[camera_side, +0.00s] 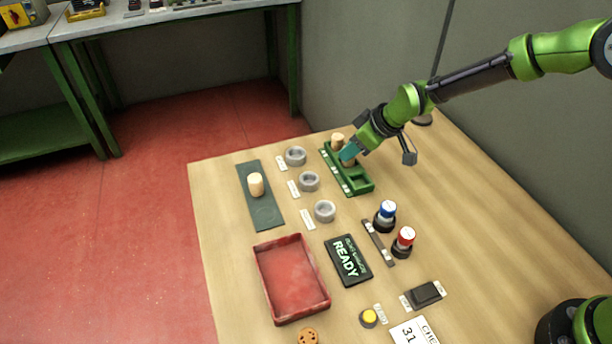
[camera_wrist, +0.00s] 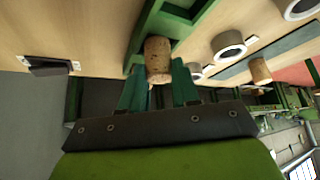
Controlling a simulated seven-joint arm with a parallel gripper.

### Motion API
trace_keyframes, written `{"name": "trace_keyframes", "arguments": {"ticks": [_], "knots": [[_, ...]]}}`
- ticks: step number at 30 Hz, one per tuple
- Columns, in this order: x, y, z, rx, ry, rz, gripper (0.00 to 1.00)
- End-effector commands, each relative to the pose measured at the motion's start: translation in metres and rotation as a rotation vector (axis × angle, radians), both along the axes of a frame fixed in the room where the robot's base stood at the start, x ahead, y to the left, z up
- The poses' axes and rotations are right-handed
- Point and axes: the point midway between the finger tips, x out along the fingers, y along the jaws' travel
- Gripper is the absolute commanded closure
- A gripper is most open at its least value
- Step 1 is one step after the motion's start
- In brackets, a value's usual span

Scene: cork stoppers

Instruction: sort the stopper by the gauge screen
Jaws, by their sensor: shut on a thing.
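My gripper (camera_side: 350,153) is over the green rack (camera_side: 362,187), shut on a cork stopper (camera_wrist: 158,60). Only a little of this stopper shows below the fingers in the side view; whether it touches the rack floor I cannot tell. Another cork stopper (camera_side: 337,138) stands at the rack's far end. A paler stopper (camera_side: 256,184) stands upright on the dark green mat (camera_side: 249,170), beside an empty marked circle. The gauge screen (camera_side: 348,262) reads READY; its smaller line is too small to read. The rack's near compartment looks empty.
Three grey rings (camera_side: 324,211) with labels stand between mat and rack. An empty red tray (camera_side: 290,275) lies nearer the front. Blue-topped (camera_side: 387,211) and red-topped (camera_side: 404,237) items stand right of the screen. A yellow button (camera_side: 368,317) and black box (camera_side: 426,293) are in front.

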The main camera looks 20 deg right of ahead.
Motion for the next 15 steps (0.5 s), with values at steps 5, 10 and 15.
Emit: {"name": "trace_keyframes", "arguments": {"ticks": [5, 10, 15], "knots": [[-0.0002, 0.0000, -0.0032, 0.001, 0.002, 0.000, 1.00], [-0.0002, -0.0001, -0.0057, 0.001, 0.002, 0.000, 1.00], [-0.0002, 0.0000, -0.0080, 0.001, 0.002, 0.000, 1.00]]}}
